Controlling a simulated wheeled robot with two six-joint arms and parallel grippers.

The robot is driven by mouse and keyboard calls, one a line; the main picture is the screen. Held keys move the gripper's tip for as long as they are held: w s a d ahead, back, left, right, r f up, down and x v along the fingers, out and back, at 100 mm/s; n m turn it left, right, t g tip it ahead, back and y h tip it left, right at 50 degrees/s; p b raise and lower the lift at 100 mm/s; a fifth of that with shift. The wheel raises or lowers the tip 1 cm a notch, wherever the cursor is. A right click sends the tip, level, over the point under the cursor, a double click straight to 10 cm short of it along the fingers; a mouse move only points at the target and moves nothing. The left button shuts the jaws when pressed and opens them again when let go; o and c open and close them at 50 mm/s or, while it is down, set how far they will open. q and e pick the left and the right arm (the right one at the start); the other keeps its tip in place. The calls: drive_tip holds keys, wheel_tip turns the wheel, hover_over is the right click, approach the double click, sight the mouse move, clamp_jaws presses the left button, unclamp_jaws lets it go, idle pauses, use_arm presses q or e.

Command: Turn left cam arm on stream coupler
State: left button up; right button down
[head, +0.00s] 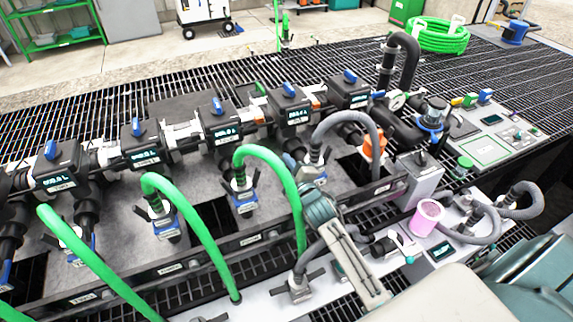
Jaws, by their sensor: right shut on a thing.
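The stream coupler (315,172) with its blue collar sits at the lower end of an arched grey hose (338,119), in the middle right of the head view. My right gripper (306,183) reaches up from below and is at the coupler, shut on a cam arm there. My wrist hides the contact, so the exact grip and the arm's angle are hard to tell. My left gripper is not in view.
Green hoses (276,163) arch up from similar couplers (244,196) to the left. Black valve bodies (292,108) with blue levers line the manifold behind. A pink cup (427,217) stands to the right. A grey hose fitting (299,287) is close to my forearm.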

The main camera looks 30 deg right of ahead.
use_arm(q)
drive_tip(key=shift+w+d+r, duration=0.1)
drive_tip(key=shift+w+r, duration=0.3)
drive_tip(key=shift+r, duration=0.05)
use_arm(e)
drive_tip(key=shift+d+r+m, duration=0.4)
drive_tip(key=shift+d+m, duration=0.05)
drive_tip(key=shift+m, duration=1.1)
drive_tip(key=shift+d+r+m, duration=0.35)
drive_tip(key=shift+d+m, duration=0.15)
drive_tip(key=shift+m, duration=1)
drive_tip(key=shift+d+r+m, duration=0.4)
drive_tip(key=shift+d+m, duration=0.05)
drive_tip(key=shift+m, duration=1.1)
drive_tip(key=c, duration=1.5)
unclamp_jaws()
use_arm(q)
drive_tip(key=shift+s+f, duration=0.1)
use_arm(e)
drive_tip(key=shift+r, duration=0.1)
